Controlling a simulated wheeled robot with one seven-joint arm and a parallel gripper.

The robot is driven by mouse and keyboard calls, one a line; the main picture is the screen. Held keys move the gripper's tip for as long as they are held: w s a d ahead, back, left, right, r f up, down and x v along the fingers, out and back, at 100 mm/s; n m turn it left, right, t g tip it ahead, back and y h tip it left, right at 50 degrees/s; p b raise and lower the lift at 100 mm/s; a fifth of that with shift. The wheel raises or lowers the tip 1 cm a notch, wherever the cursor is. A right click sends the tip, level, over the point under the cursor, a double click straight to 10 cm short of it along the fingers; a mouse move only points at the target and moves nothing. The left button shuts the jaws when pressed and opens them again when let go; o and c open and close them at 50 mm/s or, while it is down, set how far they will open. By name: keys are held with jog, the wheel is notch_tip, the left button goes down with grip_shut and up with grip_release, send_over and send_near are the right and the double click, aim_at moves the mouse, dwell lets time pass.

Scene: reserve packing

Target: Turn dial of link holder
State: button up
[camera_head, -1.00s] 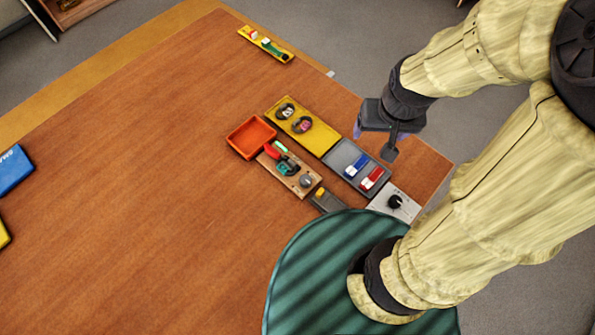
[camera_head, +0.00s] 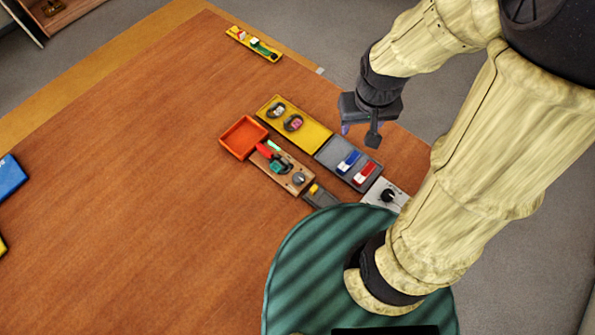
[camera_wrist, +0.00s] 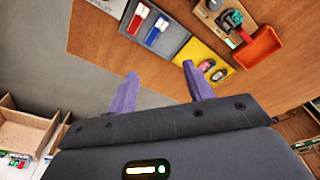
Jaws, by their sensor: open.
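A wooden board (camera_head: 263,167) lies on the table with a teal clamp-like part (camera_head: 280,163), a red piece (camera_head: 266,151) and a round grey dial (camera_head: 298,178) at its right end. I take this board for the link holder. The board also shows at the top of the wrist view (camera_wrist: 203,14), its dial partly cut off by the picture's edge. My gripper (camera_head: 362,130) is above the table's right end, beyond the grey tray and apart from the board. In the wrist view its two purple fingers (camera_wrist: 160,85) are spread, with nothing between them.
An orange tray (camera_head: 232,148), a yellow tray (camera_head: 312,132) with two round items, and a grey tray (camera_head: 327,151) with blue and red pieces crowd the board. A white box with a black knob (camera_head: 388,195) stands near my arm.

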aim_at(299, 177)
jog(key=a+f+n+g+h+p, duration=0.2)
jog(key=a+n+p, duration=0.3)
jog(key=a, duration=0.5)
jog(key=w+a+f+n+g+h+p, duration=0.1)
jog(key=a+f+n+h+p, duration=0.1)
jog(key=a+n+p, duration=0.3)
jog(key=a+n, duration=0.1)
jog(key=a, duration=0.3)
jog(key=shift+a+f+n+g, duration=0.3)
jog(key=shift+a+f+g, duration=0.05)
jog(key=shift+f+g, duration=0.05)
jog(key=b+x, duration=1.3)
jog(key=x, duration=0.4)
jog(key=shift+w+f, duration=0.1)
jog(key=shift+f, duration=0.15)
jog(key=c, duration=1)
